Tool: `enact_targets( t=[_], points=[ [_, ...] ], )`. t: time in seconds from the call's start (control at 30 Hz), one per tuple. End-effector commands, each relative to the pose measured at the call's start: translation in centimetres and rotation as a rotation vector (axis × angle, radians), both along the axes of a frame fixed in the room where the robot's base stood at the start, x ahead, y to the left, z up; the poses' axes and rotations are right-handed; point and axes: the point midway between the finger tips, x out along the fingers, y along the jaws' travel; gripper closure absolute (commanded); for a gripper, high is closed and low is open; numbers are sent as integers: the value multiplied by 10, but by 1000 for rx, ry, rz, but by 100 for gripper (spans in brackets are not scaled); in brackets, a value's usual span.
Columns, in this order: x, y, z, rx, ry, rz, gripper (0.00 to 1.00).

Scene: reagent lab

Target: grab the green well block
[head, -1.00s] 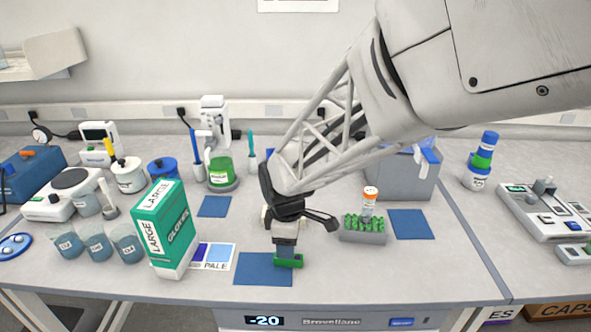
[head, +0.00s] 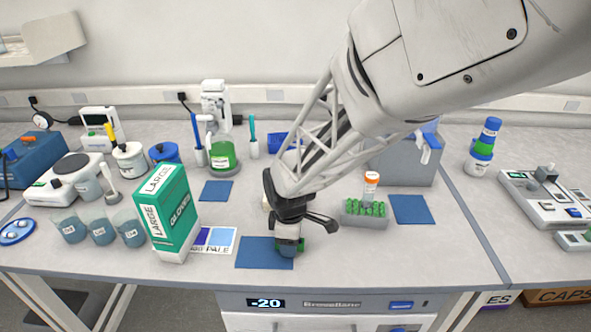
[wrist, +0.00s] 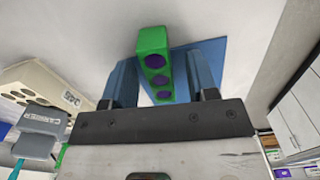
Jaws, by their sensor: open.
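The green well block (wrist: 152,50) shows in the wrist view as a narrow green bar with dark purple wells. It lies between the two blue fingers of my gripper (wrist: 164,76), with a gap on both sides. My gripper is open and not closed on it. In the head view my gripper (head: 287,247) is low at the front of the bench, beside the right edge of a blue mat (head: 258,258).
A grey rack of green tubes (head: 366,222) stands right of my gripper, with an orange-capped bottle (head: 370,186) behind it. A green glove box (head: 166,225) and several beakers (head: 101,230) stand to the left. The bench's front edge (head: 370,289) is close.

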Motion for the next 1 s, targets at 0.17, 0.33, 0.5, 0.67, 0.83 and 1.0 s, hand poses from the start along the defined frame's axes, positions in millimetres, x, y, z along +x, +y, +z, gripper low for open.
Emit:
enact_targets(
  t=[0.17, 0.33, 0.5, 0.67, 0.83, 1.0],
  points=[
    [0, 0, -2, 0, -1, 0, 47],
    [0, 0, -2, 0, -1, 0, 47],
    [0, 0, -2, 0, 0, 0, 47],
    [0, 0, -2, 0, 0, 0, 59],
    [0, 0, -2, 0, 0, 0, 85],
    [0, 0, -2, 0, 0, 0, 100]
  ],
)
